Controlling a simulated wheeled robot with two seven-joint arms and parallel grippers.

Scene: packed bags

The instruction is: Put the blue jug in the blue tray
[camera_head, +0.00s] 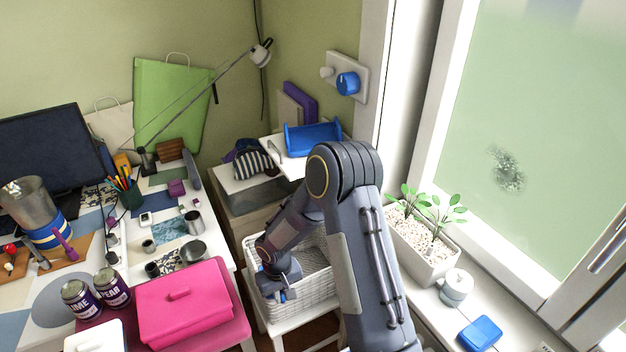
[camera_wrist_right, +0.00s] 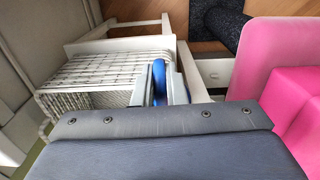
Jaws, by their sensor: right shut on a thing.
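My right gripper (camera_head: 280,292) is low at the left side of the white basket, pointing down. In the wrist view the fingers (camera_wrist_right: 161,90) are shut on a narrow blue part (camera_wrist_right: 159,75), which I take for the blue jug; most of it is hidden. A bit of blue also shows by the fingers in the head view (camera_head: 291,294). The blue tray (camera_head: 312,139) lies on a white surface at the back, beyond my right arm, and looks empty from here. My left gripper is not in view.
The white woven basket (camera_head: 305,293) stands on a white stool (camera_head: 300,323). A pink box (camera_head: 185,305) is close on the left. A striped bag (camera_head: 253,163) lies left of the blue tray. A planter (camera_head: 422,250) and blue box (camera_head: 480,333) are on the sill.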

